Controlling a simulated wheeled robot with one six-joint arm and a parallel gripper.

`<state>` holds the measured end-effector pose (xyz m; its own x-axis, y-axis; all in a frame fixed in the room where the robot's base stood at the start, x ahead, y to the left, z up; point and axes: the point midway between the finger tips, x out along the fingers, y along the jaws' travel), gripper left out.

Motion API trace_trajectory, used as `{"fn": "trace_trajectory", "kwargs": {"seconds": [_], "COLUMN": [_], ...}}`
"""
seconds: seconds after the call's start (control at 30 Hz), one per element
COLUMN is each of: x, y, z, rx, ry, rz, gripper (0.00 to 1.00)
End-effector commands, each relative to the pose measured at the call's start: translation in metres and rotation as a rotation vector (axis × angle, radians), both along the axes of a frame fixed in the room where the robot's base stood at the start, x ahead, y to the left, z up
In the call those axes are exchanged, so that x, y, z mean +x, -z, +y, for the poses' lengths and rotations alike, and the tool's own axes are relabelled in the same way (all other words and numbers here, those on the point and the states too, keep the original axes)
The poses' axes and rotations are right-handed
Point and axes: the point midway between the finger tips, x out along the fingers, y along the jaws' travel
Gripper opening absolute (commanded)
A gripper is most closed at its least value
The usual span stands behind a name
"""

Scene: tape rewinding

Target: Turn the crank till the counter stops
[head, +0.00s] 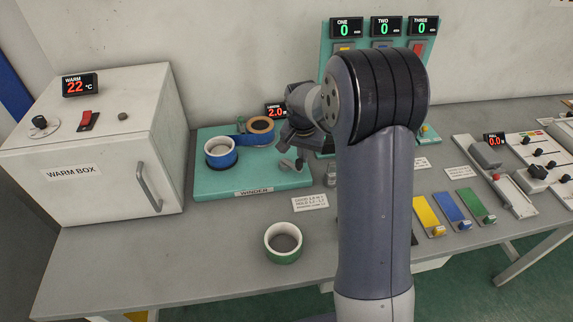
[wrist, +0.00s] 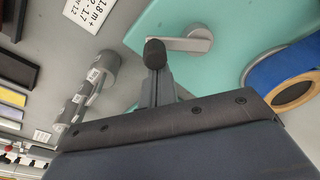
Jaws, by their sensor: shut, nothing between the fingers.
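The winder (head: 290,180) is a teal base at the back left of the bench. It carries a blue-rimmed white roll (head: 220,153) and a brown roll with blue tape (head: 261,125). Its counter (head: 275,111) reads 2.0, partly covered by my arm. The crank (head: 287,164) is at the base's right side, partly behind my gripper. In the wrist view, the grey crank arm (wrist: 185,44) runs from its hub to a dark knob (wrist: 155,53). My gripper (wrist: 156,80) is shut and empty, its fingers beside the knob; I cannot tell whether they touch it.
The warm box (head: 85,165) stands at the left. A green-rimmed roll (head: 284,243) lies on the bench in front. A card (head: 310,202) lies before the winder. Colored panels (head: 451,210) and a slide device (head: 494,175) are at the right. My arm hides the bench's middle.

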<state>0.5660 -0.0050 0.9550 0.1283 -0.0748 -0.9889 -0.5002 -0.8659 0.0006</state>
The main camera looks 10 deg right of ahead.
Motion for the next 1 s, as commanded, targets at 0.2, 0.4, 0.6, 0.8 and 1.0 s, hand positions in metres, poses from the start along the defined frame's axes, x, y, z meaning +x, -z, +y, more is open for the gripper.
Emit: {"fn": "trace_trajectory", "kwargs": {"seconds": [0.2,0.4,0.6,0.8,1.0], "x": [0.0,-0.004,-0.011,-0.017,-0.017], "y": [0.0,0.0,0.0,0.0,0.0], "z": [0.0,0.003,0.008,0.011,0.011], "rx": [-0.001,0.0,0.0,0.0,0.0], "ry": [0.0,0.0,-0.001,-0.001,-0.001], "rz": [-0.001,-0.002,0.0,0.0,0.0], "gripper": [0.0,0.0,0.0,0.0,0.0]}}
